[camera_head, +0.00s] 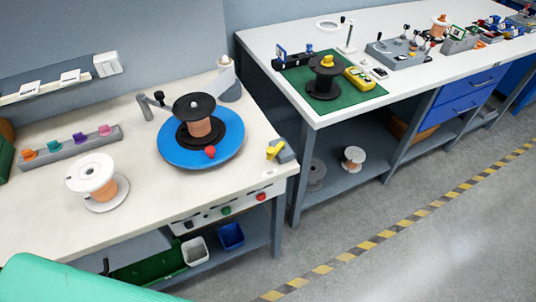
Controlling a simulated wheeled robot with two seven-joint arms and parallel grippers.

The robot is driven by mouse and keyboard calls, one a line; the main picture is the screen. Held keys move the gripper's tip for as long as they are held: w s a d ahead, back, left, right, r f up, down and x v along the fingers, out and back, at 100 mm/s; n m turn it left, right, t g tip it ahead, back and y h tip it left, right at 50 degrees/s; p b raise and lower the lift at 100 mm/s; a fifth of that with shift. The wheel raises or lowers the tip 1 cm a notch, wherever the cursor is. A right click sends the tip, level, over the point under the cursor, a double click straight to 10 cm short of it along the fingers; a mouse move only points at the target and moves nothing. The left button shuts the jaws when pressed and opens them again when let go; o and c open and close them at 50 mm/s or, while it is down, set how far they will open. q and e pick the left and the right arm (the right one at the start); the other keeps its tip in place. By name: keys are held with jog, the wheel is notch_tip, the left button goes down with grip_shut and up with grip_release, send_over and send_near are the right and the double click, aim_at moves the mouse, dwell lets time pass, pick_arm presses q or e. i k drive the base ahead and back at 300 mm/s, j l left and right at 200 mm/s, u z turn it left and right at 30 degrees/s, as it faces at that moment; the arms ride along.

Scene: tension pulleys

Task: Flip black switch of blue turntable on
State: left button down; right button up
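The blue turntable (229,146) lies on the near white workbench. A black-flanged spool of copper wire (200,128) stands upright on it, and a small red knob (210,152) sits near its front edge. A control panel (243,205) on the bench front below it carries a small dark control (189,224) at its left end, a green button (227,210) and a red button (261,197). The dark control may be the black switch; its position is too small to tell. Neither of my grippers is in view.
A white spool (95,178) and a rack of coloured knobs (70,146) stand left of the turntable. A yellow-and-grey device (280,150) sits at the bench's right corner. Bins (231,236) are on the shelf below. Open floor lies to the right.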

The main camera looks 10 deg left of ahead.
aim_at(189, 224)
jog(key=j+u, duration=0.1)
jog(key=u, duration=1.1)
jog(key=i+l, duration=0.05)
